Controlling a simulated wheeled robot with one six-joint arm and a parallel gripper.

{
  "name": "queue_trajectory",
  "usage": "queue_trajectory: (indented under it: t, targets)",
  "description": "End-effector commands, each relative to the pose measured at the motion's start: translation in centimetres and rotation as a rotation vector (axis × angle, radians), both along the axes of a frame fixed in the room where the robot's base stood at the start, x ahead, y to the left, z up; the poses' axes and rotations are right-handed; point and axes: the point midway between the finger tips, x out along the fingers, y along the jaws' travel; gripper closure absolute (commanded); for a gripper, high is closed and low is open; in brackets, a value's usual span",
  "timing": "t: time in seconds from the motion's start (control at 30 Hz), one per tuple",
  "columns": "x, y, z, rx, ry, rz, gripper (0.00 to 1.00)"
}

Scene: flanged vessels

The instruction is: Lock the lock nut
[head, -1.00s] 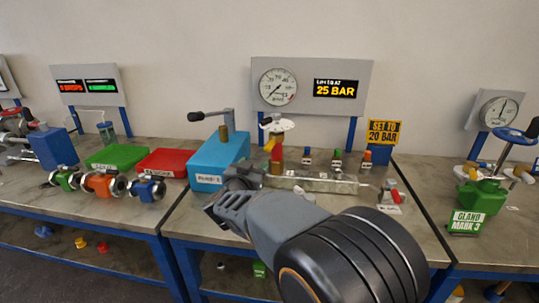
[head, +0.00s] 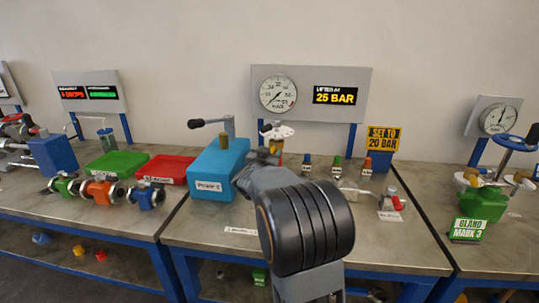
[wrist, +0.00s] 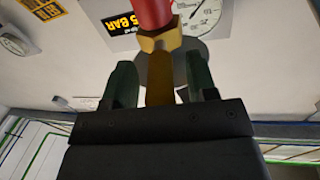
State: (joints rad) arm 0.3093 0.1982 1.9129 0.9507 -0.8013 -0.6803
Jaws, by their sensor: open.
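The relief valve stands on the middle bench behind my arm, with a white top (head: 277,132) and a brass-orange part (head: 276,146) under it; its lower body is hidden by my arm. My gripper (head: 264,158) is at the valve. In the wrist view my gripper (wrist: 160,72) is open, its two green fingers either side of a brass stem (wrist: 160,82), with a gap on each side. Beyond the fingertips is a wider angular brass piece (wrist: 160,42), then a red part (wrist: 150,12). I cannot tell which brass piece is the lock nut.
A blue pump box (head: 217,170) with a lever stands close left of my gripper. Several small coloured fittings (head: 337,165) and a red-handled valve (head: 393,199) are to the right. A gauge (head: 278,94) and a 25 BAR display (head: 335,95) are behind.

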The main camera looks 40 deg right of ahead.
Motion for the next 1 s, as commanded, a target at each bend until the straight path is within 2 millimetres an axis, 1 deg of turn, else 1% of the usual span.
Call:
queue_trajectory:
  t: [0.3, 0.37, 0.87, 1.0]
  targets:
    - [0.10, -0.16, -0.01, 0.000, 0.000, 0.000, 0.48]
    - [0.10, -0.16, -0.01, 0.000, 0.000, 0.000, 0.52]
    - [0.09, -0.14, 0.00, 0.000, 0.000, 0.000, 1.00]
    - [0.09, -0.14, 0.00, 0.000, 0.000, 0.000, 1.00]
